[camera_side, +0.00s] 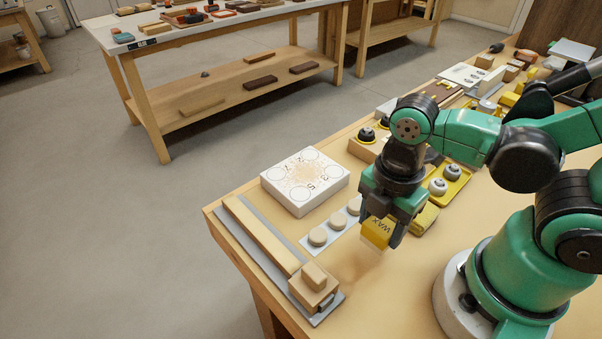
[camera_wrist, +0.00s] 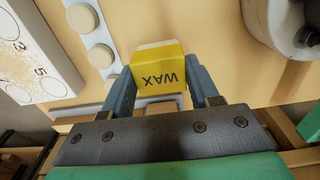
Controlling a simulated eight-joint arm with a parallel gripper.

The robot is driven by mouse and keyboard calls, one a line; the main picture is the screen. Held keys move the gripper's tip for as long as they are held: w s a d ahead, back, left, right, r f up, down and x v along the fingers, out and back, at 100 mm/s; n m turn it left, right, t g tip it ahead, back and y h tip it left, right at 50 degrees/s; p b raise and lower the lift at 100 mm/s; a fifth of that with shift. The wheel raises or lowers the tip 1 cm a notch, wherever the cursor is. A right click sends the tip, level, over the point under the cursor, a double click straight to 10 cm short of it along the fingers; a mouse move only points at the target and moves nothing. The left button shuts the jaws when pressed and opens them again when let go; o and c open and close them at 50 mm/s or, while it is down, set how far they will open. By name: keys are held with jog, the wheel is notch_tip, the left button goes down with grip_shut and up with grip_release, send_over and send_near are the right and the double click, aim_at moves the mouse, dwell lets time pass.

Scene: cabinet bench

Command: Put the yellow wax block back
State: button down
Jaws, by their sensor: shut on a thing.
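The yellow wax block (camera_side: 378,232) is held in my gripper (camera_side: 382,228) above the bench, clear of its top. A pale layer shows along the block's far edge there. A yellow piece (camera_side: 424,218) lies on the bench just right of my gripper in the side view, partly hidden by it.
A white numbered box (camera_side: 305,182) and a grey strip with round pale discs (camera_side: 318,237) lie left of my gripper. A wooden bar on a grey plate (camera_side: 262,237) runs along the bench edge. A yellow tray with round knobs (camera_side: 455,190) stands behind. Bench in front is clear.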

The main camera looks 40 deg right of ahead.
aim_at(382, 225)
jog(key=shift+f, duration=1.55)
jog(key=shift+c, duration=1.1)
grip_release()
jog(key=shift+r, duration=0.1)
